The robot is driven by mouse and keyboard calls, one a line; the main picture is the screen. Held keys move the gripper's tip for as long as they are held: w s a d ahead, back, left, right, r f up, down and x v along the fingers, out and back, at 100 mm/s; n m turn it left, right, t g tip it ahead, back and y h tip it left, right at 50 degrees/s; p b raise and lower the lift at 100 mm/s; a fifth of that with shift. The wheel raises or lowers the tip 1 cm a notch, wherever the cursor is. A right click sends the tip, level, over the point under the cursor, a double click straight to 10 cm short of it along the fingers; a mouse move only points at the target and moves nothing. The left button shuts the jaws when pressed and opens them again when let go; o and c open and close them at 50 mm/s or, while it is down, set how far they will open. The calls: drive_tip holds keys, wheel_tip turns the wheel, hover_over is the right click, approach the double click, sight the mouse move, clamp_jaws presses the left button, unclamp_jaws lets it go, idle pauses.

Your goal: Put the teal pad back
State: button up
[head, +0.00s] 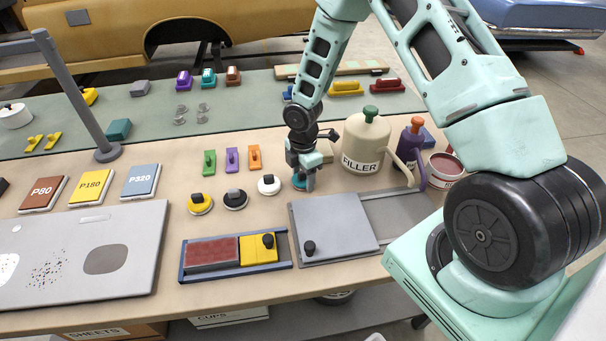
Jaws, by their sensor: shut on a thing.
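The teal pad (298,184) is a small round disc, mostly hidden under my gripper (304,178). My gripper points down and is shut on it. The pad is low over the bench, just right of a white pad (268,185); I cannot tell whether it touches the bench top. A black pad (235,200) and a yellow pad (200,205) continue the row to the left, each with a dark knob on top.
A cream FILLER can (365,145) stands close on the right, with a purple bottle (410,150) beyond. A grey lidded tray (335,228) lies in front, beside a blue tray (289,262) with red and yellow blocks. Green, purple and orange tools (231,160) lie behind the pads.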

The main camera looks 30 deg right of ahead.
drive_tip(key=o, duration=0.9)
drive_tip(key=shift+o, duration=0.2)
wheel_tip(320, 180, up, 12)
drive_tip(key=b, duration=0.1)
drive_tip(key=s+a+r+m, duration=0.5)
drive_tip(key=s+a+r, duration=0.4)
drive_tip(key=s+a, duration=0.45)
drive_tip(key=s+a+r+m, duration=0.2)
drive_tip(key=s+a, duration=0.1)
drive_tip(key=s, duration=0.4)
drive_tip(key=s+a+r+m, duration=0.2)
drive_tip(key=s+a+m, duration=0.1)
drive_tip(key=s, duration=0.4)
drive_tip(key=shift+a+y, duration=0.15)
drive_tip(key=shift+y, duration=0.15)
drive_tip(key=shift+s, duration=0.1)
